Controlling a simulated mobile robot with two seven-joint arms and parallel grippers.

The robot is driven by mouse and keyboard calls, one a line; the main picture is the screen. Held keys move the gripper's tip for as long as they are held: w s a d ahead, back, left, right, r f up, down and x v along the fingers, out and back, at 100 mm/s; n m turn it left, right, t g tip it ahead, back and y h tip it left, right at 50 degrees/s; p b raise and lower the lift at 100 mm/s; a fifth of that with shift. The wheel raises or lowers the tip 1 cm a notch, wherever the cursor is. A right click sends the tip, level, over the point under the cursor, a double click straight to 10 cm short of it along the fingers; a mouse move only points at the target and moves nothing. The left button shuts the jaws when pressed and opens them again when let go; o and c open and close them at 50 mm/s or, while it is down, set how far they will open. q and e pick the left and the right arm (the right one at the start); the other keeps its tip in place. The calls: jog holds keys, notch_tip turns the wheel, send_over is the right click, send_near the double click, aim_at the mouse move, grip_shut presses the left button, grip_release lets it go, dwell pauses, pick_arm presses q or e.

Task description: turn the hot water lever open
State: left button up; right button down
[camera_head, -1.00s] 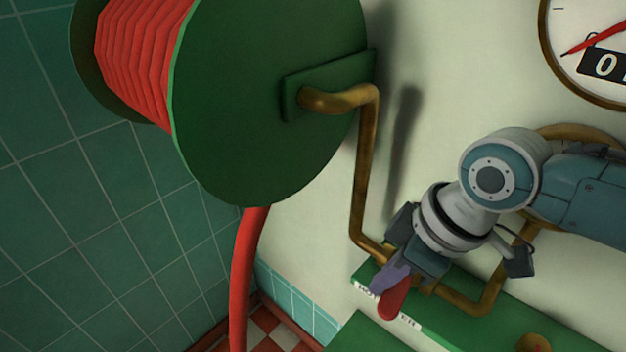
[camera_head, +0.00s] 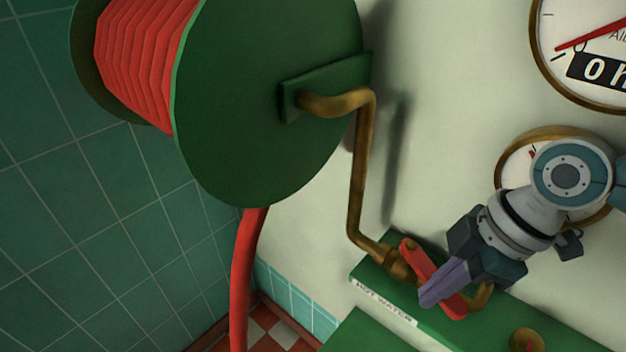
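The red hot water lever (camera_head: 413,254) sits on a brass valve (camera_head: 399,263) in the pipe above the green panel labelled "HOT WATER" (camera_head: 385,302). The lever slants from upper left to lower right, with its lower end under my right gripper. My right gripper (camera_head: 432,295) reaches in from the right. Its purple fingers lie close together and cross over the lower half of the lever, hiding part of it. They appear shut and against the lever; a grip around it does not show. My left gripper is not in view.
A green reel (camera_head: 255,150) with red hose (camera_head: 145,60) fills the upper left. A bent brass pipe (camera_head: 364,170) runs from the reel down to the valve. Gauges (camera_head: 588,75) hang on the pale wall at right. A brass knob (camera_head: 526,341) is at lower right.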

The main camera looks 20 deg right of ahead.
jog(key=shift+s+d, duration=0.15)
jog(key=shift+d, duration=0.4)
dwell(0.4)
